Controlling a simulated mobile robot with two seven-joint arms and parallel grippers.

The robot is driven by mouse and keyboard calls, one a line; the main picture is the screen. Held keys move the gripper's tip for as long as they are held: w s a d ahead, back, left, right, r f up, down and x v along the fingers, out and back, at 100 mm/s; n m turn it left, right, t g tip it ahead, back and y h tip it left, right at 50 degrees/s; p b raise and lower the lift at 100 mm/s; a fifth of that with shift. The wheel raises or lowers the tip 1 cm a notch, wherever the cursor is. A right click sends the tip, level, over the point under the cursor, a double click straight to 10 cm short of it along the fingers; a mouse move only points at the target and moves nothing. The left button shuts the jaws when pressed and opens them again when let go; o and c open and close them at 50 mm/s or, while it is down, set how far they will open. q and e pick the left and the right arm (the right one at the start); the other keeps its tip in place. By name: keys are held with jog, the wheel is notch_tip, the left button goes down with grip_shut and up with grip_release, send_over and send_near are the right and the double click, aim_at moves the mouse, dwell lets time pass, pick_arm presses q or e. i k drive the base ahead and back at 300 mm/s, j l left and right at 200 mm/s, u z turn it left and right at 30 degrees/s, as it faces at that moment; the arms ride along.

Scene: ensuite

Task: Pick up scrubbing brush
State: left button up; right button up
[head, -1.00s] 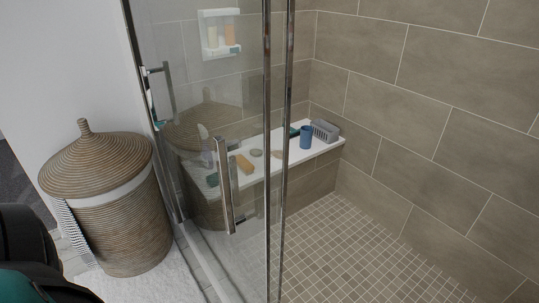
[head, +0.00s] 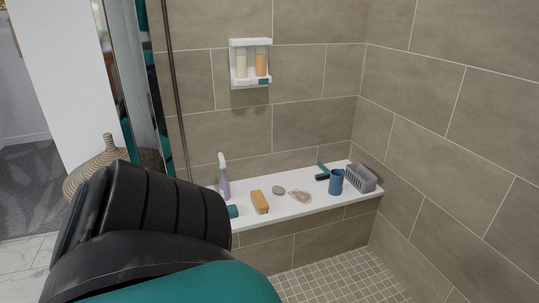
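A tan block that looks like the scrubbing brush (head: 260,201) lies on the white shower bench (head: 305,206), left of its middle. Its bristles cannot be made out at this size. A purple spray bottle with a white top (head: 223,180) and a small teal item (head: 232,211) are to its left. A grey stone-like item (head: 278,190) and a shell-like dish (head: 300,196) are to its right. My own black and teal arm fills the lower left in front of the bench. Neither gripper shows in the head view.
A blue cup (head: 336,182), a grey basket (head: 361,178) and a teal squeegee-like item (head: 322,172) are at the bench's right end. A bottle shelf (head: 251,81) hangs on the tiled wall. The tiled floor (head: 340,279) is clear. A wicker basket (head: 92,168) is at left.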

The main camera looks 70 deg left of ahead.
aim_at(261, 204)
jog(key=i+u, duration=0.5)
jog(key=i+l+u, duration=0.1)
jog(key=i+u, duration=0.35)
jog(key=i+j+u, duration=0.1)
jog(key=i+u, duration=1.35)
jog(key=i, duration=0.15)
jog(key=i+l+u, duration=0.1)
jog(key=i+u, duration=0.25)
jog(key=i, duration=0.2)
jog(key=u, duration=1.7)
jog(key=i+l, duration=0.05)
